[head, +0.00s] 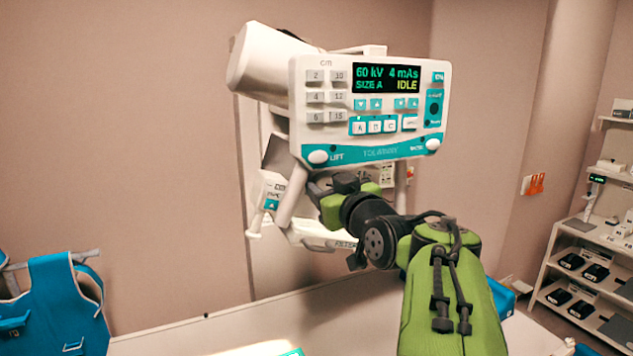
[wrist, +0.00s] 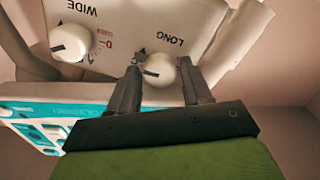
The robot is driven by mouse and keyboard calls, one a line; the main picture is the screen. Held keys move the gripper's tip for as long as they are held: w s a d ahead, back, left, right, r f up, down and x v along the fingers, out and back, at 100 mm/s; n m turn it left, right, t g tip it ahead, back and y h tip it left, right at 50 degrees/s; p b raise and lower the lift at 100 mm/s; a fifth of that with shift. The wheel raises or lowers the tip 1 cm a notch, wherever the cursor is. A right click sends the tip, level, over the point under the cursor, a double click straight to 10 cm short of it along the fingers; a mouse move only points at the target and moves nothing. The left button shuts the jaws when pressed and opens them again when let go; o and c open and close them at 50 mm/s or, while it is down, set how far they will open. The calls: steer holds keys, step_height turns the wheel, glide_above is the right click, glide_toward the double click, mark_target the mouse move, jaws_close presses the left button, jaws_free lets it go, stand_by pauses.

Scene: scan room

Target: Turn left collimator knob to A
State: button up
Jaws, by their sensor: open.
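In the wrist view, two round white knobs sit on a white panel whose lettering appears upside down. One knob (wrist: 162,72), by the word LONG, lies between the two fingers of my open gripper (wrist: 162,68). It has a dark pointer line on its left side, and a small dark mark stands just above it. I cannot tell whether the fingers touch it. The other knob (wrist: 70,43), by the word WIDE, is apart to the left, with a D and small red print beside it. In the head view, my gripper (head: 345,184) is under the console's lower left; these knobs are hidden there.
The console (head: 370,105) reads 60 kV, 4 mAs, SIZE A, IDLE. A white tube housing (head: 262,62) is behind it. A pale table (head: 210,325) lies below, a blue apron (head: 60,310) hangs at left, and shelves (head: 590,270) stand at right.

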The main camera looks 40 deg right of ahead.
steer(key=c, duration=0.8)
steer(key=shift+o, duration=0.2)
steer(key=n+b, duration=0.1)
steer(key=b, duration=0.1)
steer(key=n+b, duration=0.1)
steer(key=b, duration=0.1)
steer(key=shift+f+b, duration=0.35)
steer(key=shift+f, duration=0.05)
steer(key=n+b, duration=0.2)
steer(key=shift+r+n, duration=0.2)
steer(key=shift+n, duration=0.1)
steer(key=o, duration=0.8)
steer(key=shift+r, duration=0.1)
steer(key=shift+c, duration=0.2)
steer(key=shift+s, duration=0.1)
steer(key=b+v, duration=0.2)
steer(key=v, duration=1.3)
steer(key=shift+s, duration=0.3)
